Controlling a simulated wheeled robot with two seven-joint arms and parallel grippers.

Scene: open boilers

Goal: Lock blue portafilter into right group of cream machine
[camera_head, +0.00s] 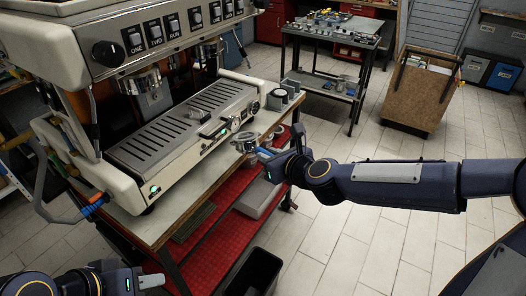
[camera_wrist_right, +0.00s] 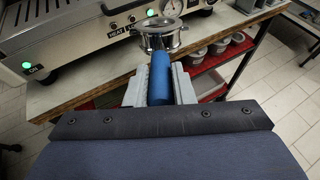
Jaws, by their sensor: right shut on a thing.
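The cream machine (camera_head: 40,45) fills the left of the head view. Its left group (camera_head: 147,88) and right group (camera_head: 207,55) hang under the front panel above the slotted drip tray. My right gripper (camera_head: 268,153) is shut on the blue handle of the portafilter (camera_head: 245,143), in front of the machine's base and well below the groups. In the wrist view, the blue handle (camera_wrist_right: 160,78) lies between the grey fingers, with the metal basket end pointing away toward the machine. My left gripper (camera_head: 150,282) is at the bottom left, empty-looking and partly cut off; its jaw gap is unclear.
The counter's front edge (camera_head: 190,212) runs below the machine, with red shelves (camera_head: 225,232) under it. A black bin (camera_head: 250,274) stands on the floor. A brown cart (camera_head: 420,92) is farther back.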

